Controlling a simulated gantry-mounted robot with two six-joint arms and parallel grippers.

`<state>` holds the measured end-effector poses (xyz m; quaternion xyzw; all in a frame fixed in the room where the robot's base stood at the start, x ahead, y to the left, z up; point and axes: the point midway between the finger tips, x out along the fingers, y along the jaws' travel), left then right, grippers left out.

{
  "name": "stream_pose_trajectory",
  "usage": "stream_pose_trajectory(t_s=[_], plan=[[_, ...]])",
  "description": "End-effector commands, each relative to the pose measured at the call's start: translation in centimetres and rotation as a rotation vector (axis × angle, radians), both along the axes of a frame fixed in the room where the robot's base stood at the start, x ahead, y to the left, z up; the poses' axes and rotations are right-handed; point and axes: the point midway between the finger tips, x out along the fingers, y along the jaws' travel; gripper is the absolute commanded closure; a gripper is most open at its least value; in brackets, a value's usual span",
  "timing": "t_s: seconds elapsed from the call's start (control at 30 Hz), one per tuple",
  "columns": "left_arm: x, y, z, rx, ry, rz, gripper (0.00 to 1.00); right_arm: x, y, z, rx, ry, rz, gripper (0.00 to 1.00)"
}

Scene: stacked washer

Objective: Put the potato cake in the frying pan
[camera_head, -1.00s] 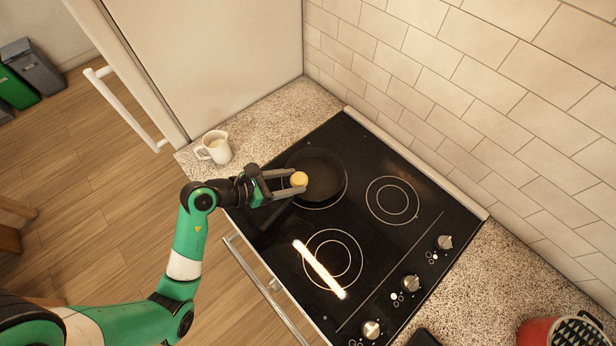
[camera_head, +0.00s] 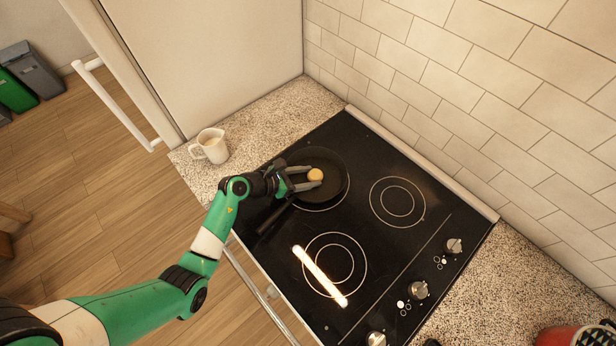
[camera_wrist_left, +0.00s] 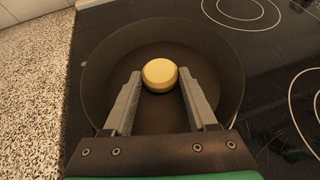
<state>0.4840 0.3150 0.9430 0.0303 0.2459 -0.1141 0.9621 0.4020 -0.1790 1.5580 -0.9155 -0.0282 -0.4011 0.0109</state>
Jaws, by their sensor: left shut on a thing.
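The potato cake (camera_head: 315,175) is a small round yellow disc. It sits between the fingertips of my left gripper (camera_head: 308,178), which is shut on it, over the inside of the frying pan. It also shows in the left wrist view (camera_wrist_left: 160,74), between the two grey fingers (camera_wrist_left: 158,82). The dark frying pan (camera_head: 334,165) rests on the back left burner of the hob, its handle pointing to the lower left. The pan's wall (camera_wrist_left: 100,70) surrounds the cake in the wrist view. I cannot tell whether the cake touches the pan floor. My right gripper is out of view.
A white mug (camera_head: 211,146) stands on the speckled counter (camera_head: 260,115) left of the hob. The black hob (camera_head: 385,250) has bare burners and knobs on its right. A tiled wall (camera_head: 430,90) rises behind. A red object (camera_head: 560,337) shows at the bottom right.

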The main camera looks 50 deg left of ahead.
Motion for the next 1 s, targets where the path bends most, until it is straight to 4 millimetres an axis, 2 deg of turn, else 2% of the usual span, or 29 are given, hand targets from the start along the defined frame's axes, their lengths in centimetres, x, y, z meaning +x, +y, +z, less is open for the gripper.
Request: stream_pose_trajectory(t_s=[0.17,0.2,0.37,0.73,0.87,1.0], plan=[[0.0,0.0,-0.3,-0.001,0.0,0.0,0.96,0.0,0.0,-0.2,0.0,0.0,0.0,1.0],[0.0,0.0,-0.3,-0.001,0.0,0.0,0.4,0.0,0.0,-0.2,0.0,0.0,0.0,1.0],[0.0,0.0,-0.3,-0.001,0.0,0.0,0.12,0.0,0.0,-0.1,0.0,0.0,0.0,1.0],[-0.2,0.1,0.3,0.0,0.0,0.0,0.12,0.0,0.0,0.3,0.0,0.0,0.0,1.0],[-2.1,0.6,1.5,-0.001,-0.001,0.004,0.12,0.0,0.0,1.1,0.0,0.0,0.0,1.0],[-5.1,1.3,3.2,0.0,0.0,0.006,0.12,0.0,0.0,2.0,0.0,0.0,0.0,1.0]])
